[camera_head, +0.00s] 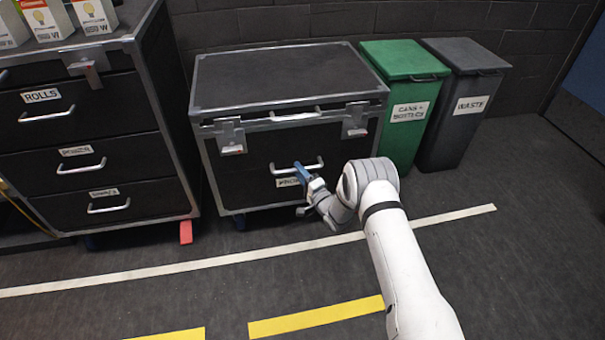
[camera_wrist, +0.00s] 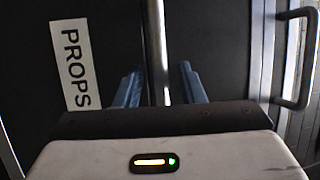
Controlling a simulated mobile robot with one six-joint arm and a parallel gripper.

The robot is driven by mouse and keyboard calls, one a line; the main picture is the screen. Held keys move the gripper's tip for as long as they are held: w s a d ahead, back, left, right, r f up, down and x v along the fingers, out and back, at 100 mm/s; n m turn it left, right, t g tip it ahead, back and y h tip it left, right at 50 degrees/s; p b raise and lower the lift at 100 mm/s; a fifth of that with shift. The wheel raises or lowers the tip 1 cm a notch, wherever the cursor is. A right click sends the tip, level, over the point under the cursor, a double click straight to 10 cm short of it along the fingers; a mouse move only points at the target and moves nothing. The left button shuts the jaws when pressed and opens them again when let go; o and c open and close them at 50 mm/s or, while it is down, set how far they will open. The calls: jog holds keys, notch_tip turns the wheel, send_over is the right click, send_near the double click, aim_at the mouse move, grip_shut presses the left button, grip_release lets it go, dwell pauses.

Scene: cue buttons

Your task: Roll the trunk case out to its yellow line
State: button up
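The trunk case (camera_head: 290,80) is black with metal edges and stands against the back wall, behind the white floor line. Its front has a silver bar handle (camera_head: 312,165) and a PROPS label (camera_wrist: 75,65). My gripper (camera_head: 303,172) is at this handle, in front of the case. In the wrist view the handle bar (camera_wrist: 157,40) passes between my two blue fingers, with a gap on each side, so the gripper is open around it. The yellow line (camera_head: 316,316) lies on the floor nearer to me, partly hidden by my arm.
A drawer cabinet (camera_head: 85,120) with a red pedal (camera_head: 186,232) stands close on the left. A green bin (camera_head: 402,110) and a grey bin (camera_head: 462,105) stand on the right. The floor between the white line (camera_head: 250,253) and the yellow line is clear.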

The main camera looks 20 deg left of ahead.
jog(key=shift+x, duration=0.95)
jog(key=shift+c, duration=0.4)
grip_shut()
